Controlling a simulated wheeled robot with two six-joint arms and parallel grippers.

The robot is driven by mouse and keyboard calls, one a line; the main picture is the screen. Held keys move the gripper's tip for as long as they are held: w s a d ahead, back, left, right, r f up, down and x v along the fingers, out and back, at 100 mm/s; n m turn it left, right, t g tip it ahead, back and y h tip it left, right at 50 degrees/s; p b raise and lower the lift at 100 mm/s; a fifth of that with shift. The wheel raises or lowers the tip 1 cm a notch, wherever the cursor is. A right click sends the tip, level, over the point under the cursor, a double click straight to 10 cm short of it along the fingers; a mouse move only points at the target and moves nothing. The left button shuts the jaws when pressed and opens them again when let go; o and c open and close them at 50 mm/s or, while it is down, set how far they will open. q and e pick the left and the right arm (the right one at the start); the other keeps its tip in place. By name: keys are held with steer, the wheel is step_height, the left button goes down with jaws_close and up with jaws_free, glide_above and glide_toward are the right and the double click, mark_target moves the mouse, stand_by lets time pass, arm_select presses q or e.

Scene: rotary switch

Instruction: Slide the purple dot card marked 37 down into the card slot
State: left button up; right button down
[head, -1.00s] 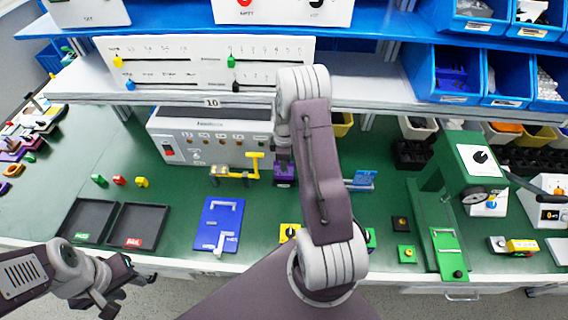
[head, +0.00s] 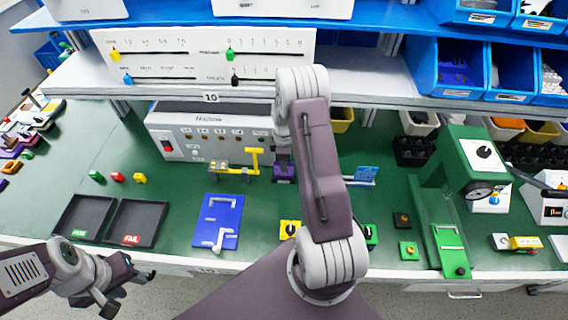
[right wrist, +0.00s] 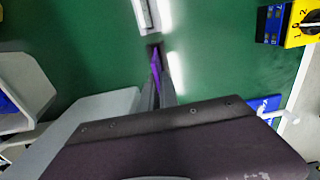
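My right gripper (right wrist: 158,92) is shut on a thin purple card (right wrist: 156,66), seen almost edge-on in the right wrist view. The card's tip is at a small dark piece (right wrist: 153,48) on the green table; whether it is inside an opening there I cannot tell. In the head view the purple card (head: 284,172) shows below my right arm, in front of the white control box. Its number and dots are not readable. A grey block with a long narrow recess (right wrist: 147,15) lies just beyond the card's tip. My left gripper (head: 125,291) is empty, fingers apart, at the table's front left edge.
The white control box (head: 205,130) and a yellow lever device (head: 235,168) stand left of the card. A blue panel (head: 219,218) and a yellow rotary switch (right wrist: 305,22) are nearby. A blue item (head: 361,175) and a green press (head: 465,165) stand to the right.

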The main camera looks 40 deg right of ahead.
steer(key=shift+f, duration=0.3)
steer(key=c, duration=1.6)
jaws_free()
steer(key=shift+o, duration=0.2)
steer(key=shift+r, duration=0.1)
step_height(320, 180, up, 9)
steer(key=shift+f+b, duration=0.1)
steer(key=shift+b, duration=0.4)
step_height(320, 180, up, 9)
steer(key=p, duration=0.8)
